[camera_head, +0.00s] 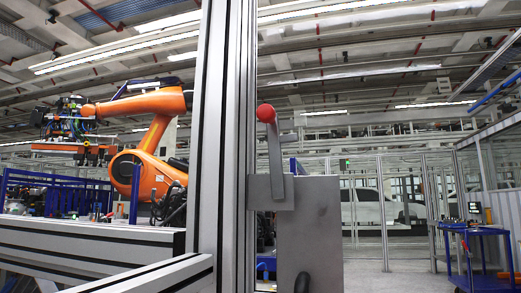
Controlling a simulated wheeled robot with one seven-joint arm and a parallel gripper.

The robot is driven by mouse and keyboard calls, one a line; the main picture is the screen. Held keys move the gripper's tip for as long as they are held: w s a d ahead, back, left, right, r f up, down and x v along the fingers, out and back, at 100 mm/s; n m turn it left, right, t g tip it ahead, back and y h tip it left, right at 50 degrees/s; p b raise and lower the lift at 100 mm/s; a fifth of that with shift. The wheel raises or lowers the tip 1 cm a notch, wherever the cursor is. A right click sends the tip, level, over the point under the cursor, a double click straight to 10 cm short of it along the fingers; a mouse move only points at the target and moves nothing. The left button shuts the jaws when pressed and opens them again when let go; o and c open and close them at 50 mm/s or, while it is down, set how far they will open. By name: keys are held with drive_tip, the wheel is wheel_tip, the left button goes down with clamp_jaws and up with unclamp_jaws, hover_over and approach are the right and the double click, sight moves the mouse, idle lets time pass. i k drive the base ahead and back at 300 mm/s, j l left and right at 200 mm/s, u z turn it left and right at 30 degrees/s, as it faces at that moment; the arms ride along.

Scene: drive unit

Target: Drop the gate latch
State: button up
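The gate latch is a grey metal lever (275,160) with a red ball knob (266,113) at its top. The lever stands nearly upright, with the knob at the upper end. Its lower end meets a small grey bracket (268,193) on the aluminium gate post (232,130). A flat grey metal plate (312,225) lies just right of and below the lever. A dark rounded part (302,283) shows at the plate's bottom edge; I cannot tell what it is. My gripper is not in view, and nothing is seen touching the lever.
A horizontal aluminium rail (150,275) runs from the post to the lower left. Behind it stands an orange industrial robot arm (150,150). A blue cart (478,250) stands at the right. Clear fence panels (385,215) and a white car body (370,207) are farther back.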

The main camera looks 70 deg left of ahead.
sight(266, 114)
drive_tip(key=u, duration=2.45)
